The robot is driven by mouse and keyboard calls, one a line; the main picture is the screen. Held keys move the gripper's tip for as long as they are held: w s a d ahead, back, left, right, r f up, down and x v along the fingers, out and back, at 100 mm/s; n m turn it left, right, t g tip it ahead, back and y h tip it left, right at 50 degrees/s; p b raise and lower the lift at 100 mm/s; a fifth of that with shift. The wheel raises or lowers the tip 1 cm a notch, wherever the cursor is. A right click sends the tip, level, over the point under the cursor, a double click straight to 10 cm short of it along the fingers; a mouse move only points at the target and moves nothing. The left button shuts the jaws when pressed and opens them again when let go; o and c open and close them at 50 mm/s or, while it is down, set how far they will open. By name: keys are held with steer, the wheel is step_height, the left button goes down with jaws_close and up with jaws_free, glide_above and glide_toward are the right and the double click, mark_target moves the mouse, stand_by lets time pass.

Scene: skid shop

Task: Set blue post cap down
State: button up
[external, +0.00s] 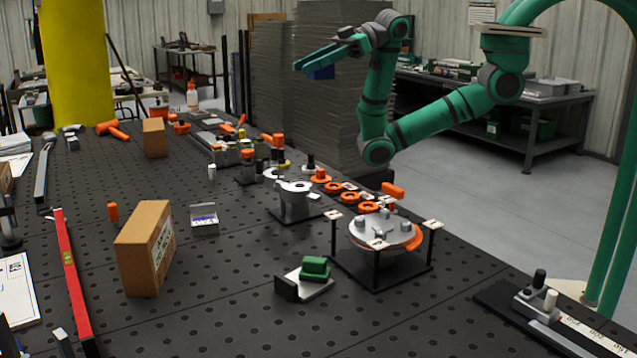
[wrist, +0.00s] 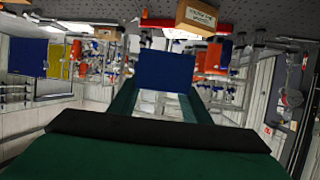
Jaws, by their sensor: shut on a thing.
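The blue post cap (external: 321,73) is held high in the air by my gripper (external: 308,64), at the upper middle of the external view. Only a small blue part shows below the green fingers. In the wrist view the blue post cap (wrist: 165,71) is a flat blue square face between the ends of the two green fingers. My gripper is shut on it. The cap is well above the black perforated table (external: 215,265) and touches nothing else that I can see.
A round grey fixture (external: 383,232) on a black stand, a grey cylindrical mount (external: 295,205) and several orange rings occupy the table's right side. A cardboard box (external: 144,250) stands front left. Tall grey stacks (external: 335,100) rise behind my gripper. Bare table lies around the small tray (external: 204,220).

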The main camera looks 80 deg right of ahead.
steer(key=shift+w+d, duration=0.1)
steer(key=shift+d, duration=1)
steer(key=w+d+f+m+t+h, duration=0.1)
steer(key=w+d+f, duration=0.15)
steer(key=d, duration=0.45)
steer(key=w+d+f+m+h, duration=0.2)
steer(key=d+f, duration=0.1)
steer(key=d, duration=0.4)
steer(key=w+d+f+m+t+h, duration=0.1)
steer(key=w+d+f, duration=0.15)
steer(key=d, duration=0.45)
steer(key=w+d+f+m+h, duration=0.1)
steer(key=d+f+m+h, duration=0.7)
steer(key=d+f, duration=2)
step_height(320, 180, down, 10)
steer(key=s, duration=0.2)
steer(key=s+a+f+n+y, duration=0.2)
steer(key=s+a+f, duration=0.3)
steer(key=a+f, duration=0.5)
steer(key=s+a+f+n+y, duration=0.2)
steer(key=s+a+f, duration=0.3)
steer(key=a+f, duration=0.5)
steer(key=shift+f+n, duration=0.45)
steer(key=shift+n, duration=0.15)
